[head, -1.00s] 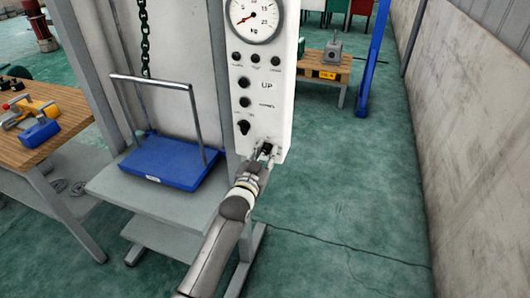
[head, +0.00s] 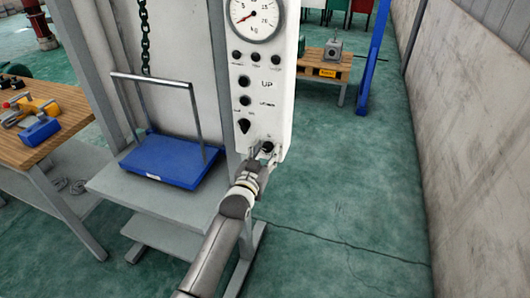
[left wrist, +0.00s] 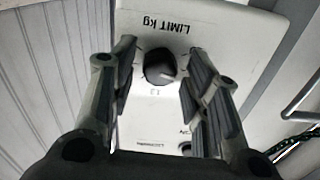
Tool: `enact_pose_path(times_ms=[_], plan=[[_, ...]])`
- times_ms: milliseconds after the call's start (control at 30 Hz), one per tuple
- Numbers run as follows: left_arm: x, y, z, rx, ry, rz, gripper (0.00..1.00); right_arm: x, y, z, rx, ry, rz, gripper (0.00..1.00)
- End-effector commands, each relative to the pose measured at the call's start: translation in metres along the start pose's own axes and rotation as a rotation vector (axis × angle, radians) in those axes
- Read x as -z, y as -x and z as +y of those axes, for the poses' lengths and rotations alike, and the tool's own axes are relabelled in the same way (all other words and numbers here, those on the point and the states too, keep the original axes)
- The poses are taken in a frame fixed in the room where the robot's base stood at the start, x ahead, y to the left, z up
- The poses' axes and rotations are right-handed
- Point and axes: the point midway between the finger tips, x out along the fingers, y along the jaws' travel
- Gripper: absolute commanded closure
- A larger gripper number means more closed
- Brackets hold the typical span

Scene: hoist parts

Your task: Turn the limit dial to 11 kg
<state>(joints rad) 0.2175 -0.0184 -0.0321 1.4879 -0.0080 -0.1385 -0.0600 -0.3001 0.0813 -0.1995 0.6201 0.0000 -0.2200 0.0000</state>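The limit dial is a round black knob low on the white control panel (head: 236,100). It shows in the head view (head: 267,147) and in the middle of the left wrist view (left wrist: 160,63), below the upside-down words "LIMIT kg". A pale mark shows on its lower right, and small figures like "13" sit just below it; the exact setting cannot be told. My left gripper (head: 261,155) is in front of the dial. In the left wrist view its fingers (left wrist: 160,90) stand apart on either side of the dial, with gaps. My right gripper is not in view.
Above the dial are several black knobs and buttons and a round kg gauge (head: 254,16). A blue platform (head: 170,160) with a metal handle stands left of the panel, beside a hanging chain (head: 144,40). A wooden workbench (head: 45,150) is far left. The floor at right is clear.

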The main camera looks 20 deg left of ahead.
Motion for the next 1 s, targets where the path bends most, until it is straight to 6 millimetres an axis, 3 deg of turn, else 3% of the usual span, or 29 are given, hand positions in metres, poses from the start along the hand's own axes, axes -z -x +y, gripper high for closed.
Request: enact_pose_path(times_ms=[467, 1000], plan=[[0.001, 0.008, 0.000, 0.000, -0.001, 0.003, 0.50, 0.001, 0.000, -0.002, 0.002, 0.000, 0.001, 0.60], [0.000, 0.098, 0.000, 0.000, -0.001, 0.001, 0.50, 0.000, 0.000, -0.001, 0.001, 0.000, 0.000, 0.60]])
